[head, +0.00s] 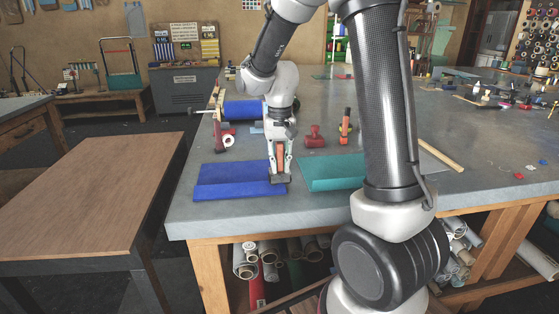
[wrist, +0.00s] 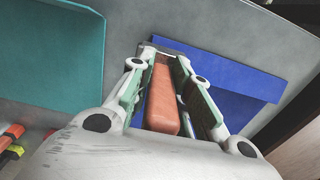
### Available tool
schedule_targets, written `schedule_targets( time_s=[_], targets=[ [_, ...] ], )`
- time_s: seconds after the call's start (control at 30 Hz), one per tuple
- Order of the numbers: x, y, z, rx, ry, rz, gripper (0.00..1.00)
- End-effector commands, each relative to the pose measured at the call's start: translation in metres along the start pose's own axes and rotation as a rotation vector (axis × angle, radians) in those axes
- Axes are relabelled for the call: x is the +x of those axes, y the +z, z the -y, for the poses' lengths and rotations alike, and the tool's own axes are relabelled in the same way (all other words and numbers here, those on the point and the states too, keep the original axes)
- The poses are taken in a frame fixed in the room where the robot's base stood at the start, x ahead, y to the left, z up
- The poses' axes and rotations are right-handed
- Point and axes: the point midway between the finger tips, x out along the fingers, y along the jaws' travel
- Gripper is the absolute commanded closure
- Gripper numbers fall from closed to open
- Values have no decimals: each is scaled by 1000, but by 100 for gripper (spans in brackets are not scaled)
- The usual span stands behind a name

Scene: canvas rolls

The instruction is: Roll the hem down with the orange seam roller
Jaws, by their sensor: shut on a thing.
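My gripper (head: 280,165) is shut on the orange seam roller (head: 280,158), holding it upright by its orange handle. The roller's dark lower end is at the right end of the blue canvas (head: 230,178), which lies flat with a fold line across it. I cannot tell whether the roller presses on the canvas. In the wrist view the orange handle (wrist: 162,105) sits between the two fingers, with the blue canvas (wrist: 225,85) beyond and to the right.
A teal canvas piece (head: 330,172) lies to the right of the gripper. A red tool (head: 315,137) and an orange-and-black tool (head: 345,125) stand behind it. A blue roll (head: 246,109) lies farther back. The table's front edge (head: 215,228) is close to the blue canvas.

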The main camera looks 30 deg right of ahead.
Motion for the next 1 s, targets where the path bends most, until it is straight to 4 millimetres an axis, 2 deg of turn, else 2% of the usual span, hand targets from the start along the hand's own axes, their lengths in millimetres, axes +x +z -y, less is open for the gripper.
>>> schedule_targets(
  time_s=[0.37,1.0],
  targets=[
    [1,0,0,0,0,0,100],
    [14,0,0,0,0,0,100]
  ],
)
